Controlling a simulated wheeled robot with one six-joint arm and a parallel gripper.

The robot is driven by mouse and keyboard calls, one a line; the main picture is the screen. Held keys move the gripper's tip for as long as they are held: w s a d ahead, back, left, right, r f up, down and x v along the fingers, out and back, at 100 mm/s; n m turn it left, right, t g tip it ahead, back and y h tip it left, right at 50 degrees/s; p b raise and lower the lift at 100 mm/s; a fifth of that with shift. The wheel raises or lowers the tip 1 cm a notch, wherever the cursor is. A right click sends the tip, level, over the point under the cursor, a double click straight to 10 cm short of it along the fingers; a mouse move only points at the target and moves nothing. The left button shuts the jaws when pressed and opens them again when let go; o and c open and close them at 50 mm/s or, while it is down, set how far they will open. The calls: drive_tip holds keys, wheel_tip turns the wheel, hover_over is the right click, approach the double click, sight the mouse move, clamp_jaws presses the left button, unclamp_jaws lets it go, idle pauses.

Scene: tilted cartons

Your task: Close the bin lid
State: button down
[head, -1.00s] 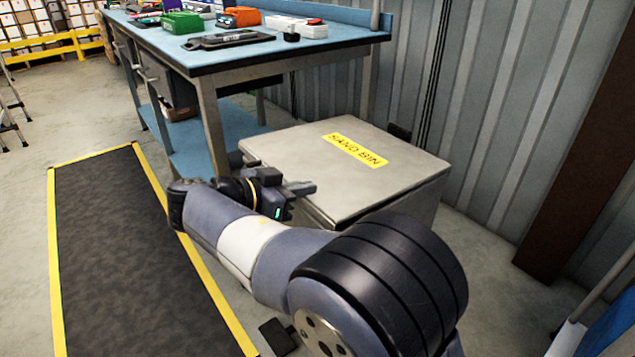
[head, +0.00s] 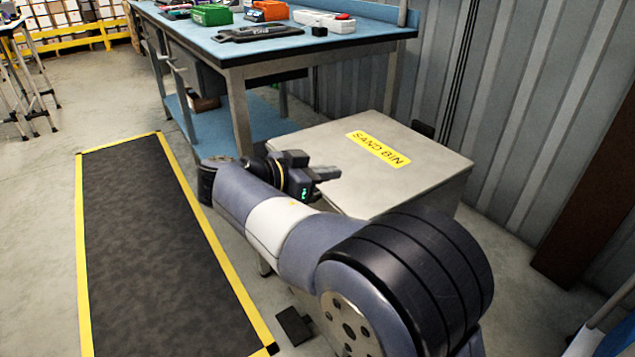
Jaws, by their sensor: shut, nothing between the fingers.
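The sand bin (head: 455,197) is a grey box standing beside the corrugated wall. Its flat grey lid (head: 425,165), with a yellow "SAND BIN" label (head: 378,149), lies over the top and looks down and about level. My arm hides the near left part of the bin and part of the lid's front edge, so I cannot tell whether a small gap is left there. My gripper (head: 328,173) is shut and empty. It is at the lid's near left edge, overlapping it in the picture; I cannot tell whether it touches.
A blue-topped workbench (head: 300,42) with boxes and tools stands behind the bin. A black mat (head: 160,240) with yellow edging lies on the floor at left. A brown post (head: 590,190) stands at right. Open floor lies around the mat.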

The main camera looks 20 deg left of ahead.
drive_tip(key=s+a+f+p, duration=0.2)
drive_tip(key=s+a, duration=0.3)
drive_tip(key=s, duration=0.3)
drive_tip(key=shift+a+f, duration=0.15)
drive_tip(key=shift+f, duration=0.05)
drive_tip(key=shift+w, duration=0.15)
drive_tip(key=w+d+b, duration=0.3)
drive_tip(key=w+d, duration=0.2)
drive_tip(key=w, duration=0.2)
drive_tip(key=shift+w+d+f, duration=0.15)
drive_tip(key=shift+w, duration=0.2)
